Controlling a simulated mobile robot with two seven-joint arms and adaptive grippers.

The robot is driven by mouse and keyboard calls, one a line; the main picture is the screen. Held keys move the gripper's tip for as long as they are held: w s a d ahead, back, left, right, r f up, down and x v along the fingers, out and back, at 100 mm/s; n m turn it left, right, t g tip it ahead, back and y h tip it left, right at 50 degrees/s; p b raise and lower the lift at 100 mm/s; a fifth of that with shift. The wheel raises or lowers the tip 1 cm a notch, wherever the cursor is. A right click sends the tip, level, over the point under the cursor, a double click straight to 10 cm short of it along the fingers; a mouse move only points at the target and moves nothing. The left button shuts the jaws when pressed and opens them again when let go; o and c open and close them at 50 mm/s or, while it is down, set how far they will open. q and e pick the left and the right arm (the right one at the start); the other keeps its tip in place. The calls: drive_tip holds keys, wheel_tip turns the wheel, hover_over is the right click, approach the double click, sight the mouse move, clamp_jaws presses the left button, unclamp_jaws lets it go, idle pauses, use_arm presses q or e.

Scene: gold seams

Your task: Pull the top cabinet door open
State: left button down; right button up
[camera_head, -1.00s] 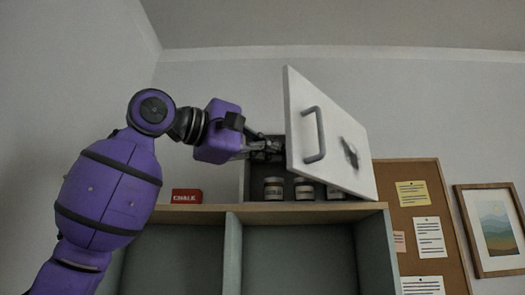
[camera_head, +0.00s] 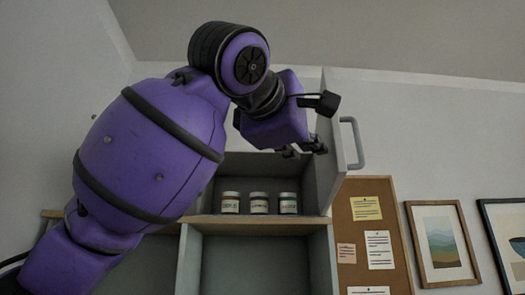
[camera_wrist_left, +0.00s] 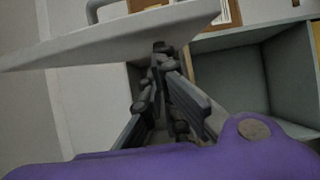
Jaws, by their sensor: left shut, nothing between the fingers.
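The white top cabinet door (camera_head: 329,140) stands swung wide open, seen nearly edge-on at the right of the cabinet. Its grey bar handle (camera_head: 354,143) is on the face turned away to the right. My left gripper (camera_head: 303,151) is shut and empty, in front of the open cabinet (camera_head: 264,165) on the inner side of the door. In the left wrist view, the shut fingers (camera_wrist_left: 160,50) reach to the door (camera_wrist_left: 120,40) edge; I cannot tell if they touch it. My right gripper is not in view.
Several small jars, one of them a white jar (camera_head: 259,203), stand inside the cabinet. Open shelving (camera_head: 255,230) lies below. A corkboard (camera_head: 345,222) with notes and framed pictures (camera_head: 437,243) hang on the wall to the right.

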sight(361, 144)
use_arm(q)
drive_tip(key=s+d, duration=0.2)
drive_tip(key=d, duration=0.8)
drive_tip(key=shift+s, duration=0.15)
